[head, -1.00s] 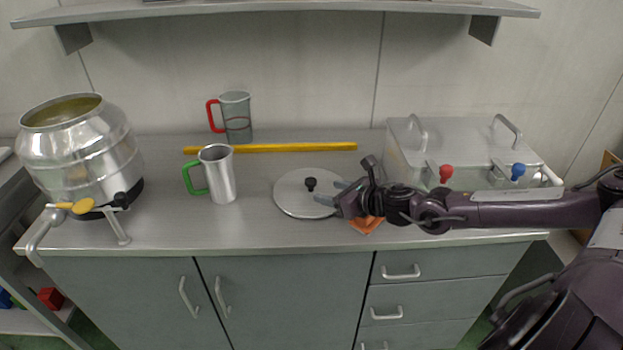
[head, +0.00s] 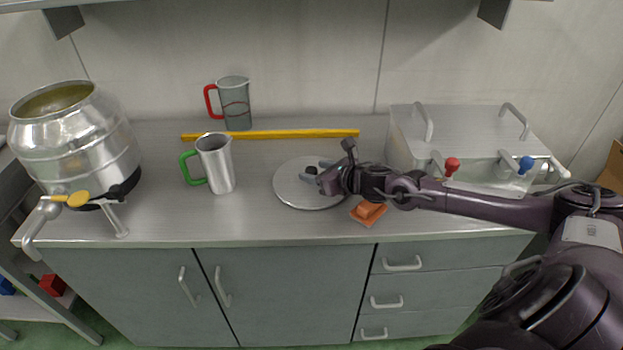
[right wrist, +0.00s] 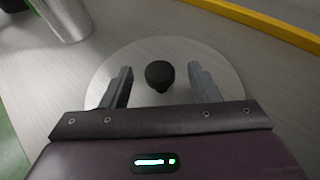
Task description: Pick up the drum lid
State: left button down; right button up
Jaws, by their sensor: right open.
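The drum lid (head: 296,194) is a flat round metal disc with a black knob at its centre, lying on the steel worktop. It also shows in the right wrist view (right wrist: 150,54). My right gripper (head: 313,174) is over the right part of the lid, its fingers pointing left at the knob. In the right wrist view the jaws (right wrist: 158,88) are open, with the black knob (right wrist: 159,76) between the fingertips and clear space on both sides. The gripper hides part of the lid in the head view. My left gripper is not in view.
An orange sponge-like block (head: 368,211) lies just below my right gripper. A metal jug with a green handle (head: 217,164) stands left of the lid, a yellow bar (head: 270,134) behind it. A metal drum (head: 75,140) stands far left, a lidded metal box (head: 465,135) at right.

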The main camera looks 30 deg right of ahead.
jog(key=shift+x, duration=1.25)
jog(key=shift+s, duration=0.1)
jog(key=shift+c, duration=0.2)
grip_shut()
